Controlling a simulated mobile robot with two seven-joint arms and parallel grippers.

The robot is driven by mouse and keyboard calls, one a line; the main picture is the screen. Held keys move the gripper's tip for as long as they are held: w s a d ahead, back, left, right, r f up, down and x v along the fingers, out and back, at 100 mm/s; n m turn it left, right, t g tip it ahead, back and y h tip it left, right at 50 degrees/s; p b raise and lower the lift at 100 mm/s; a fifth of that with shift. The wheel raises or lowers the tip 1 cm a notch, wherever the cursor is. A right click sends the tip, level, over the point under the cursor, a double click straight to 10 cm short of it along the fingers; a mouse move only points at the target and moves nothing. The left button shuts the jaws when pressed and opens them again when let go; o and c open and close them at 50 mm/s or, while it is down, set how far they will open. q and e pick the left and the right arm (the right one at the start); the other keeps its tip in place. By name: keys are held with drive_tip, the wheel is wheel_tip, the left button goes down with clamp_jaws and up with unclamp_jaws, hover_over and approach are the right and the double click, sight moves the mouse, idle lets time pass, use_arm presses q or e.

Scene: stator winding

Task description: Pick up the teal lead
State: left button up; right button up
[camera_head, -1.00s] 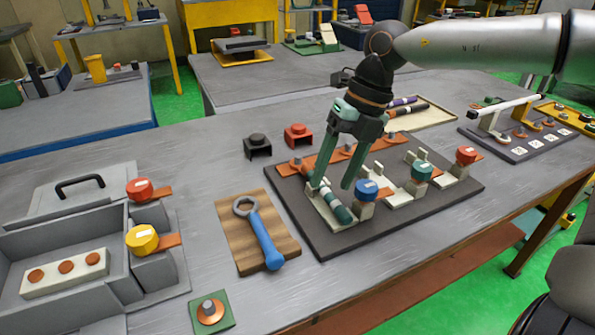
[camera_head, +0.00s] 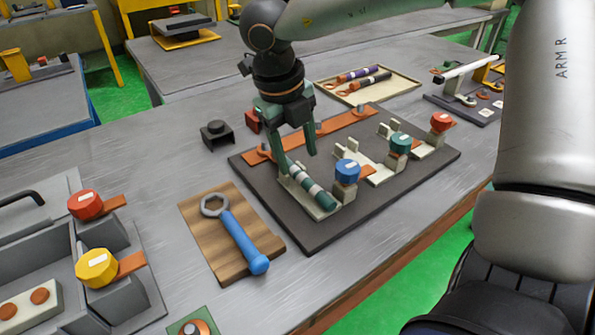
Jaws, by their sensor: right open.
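The teal lead (camera_head: 312,190) is a short teal cylinder with pale bands. It lies in a cream cradle (camera_head: 295,197) at the front left of the dark board (camera_head: 300,235). My right gripper (camera_head: 294,164), with dark green fingers, points down at the lead's far end. It is open, with its fingers apart. The fingers hide part of the lead's far end, and I cannot tell whether they touch it. My left gripper is out of view.
Blue (camera_head: 347,170), teal (camera_head: 400,141) and red (camera_head: 441,121) capped posts stand along the board's right side. A wooden board (camera_head: 205,237) carries a blue-handled wrench (camera_head: 240,238). A cream tray (camera_head: 402,88) behind holds purple and dark leads. A black block (camera_head: 215,135) stands behind left.

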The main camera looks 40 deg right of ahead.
sight(302, 175)
drive_tip(key=f, duration=0.4)
drive_tip(key=shift+s+d+f, duration=0.2)
drive_tip(key=shift+d+f, duration=0.2)
clamp_jaws()
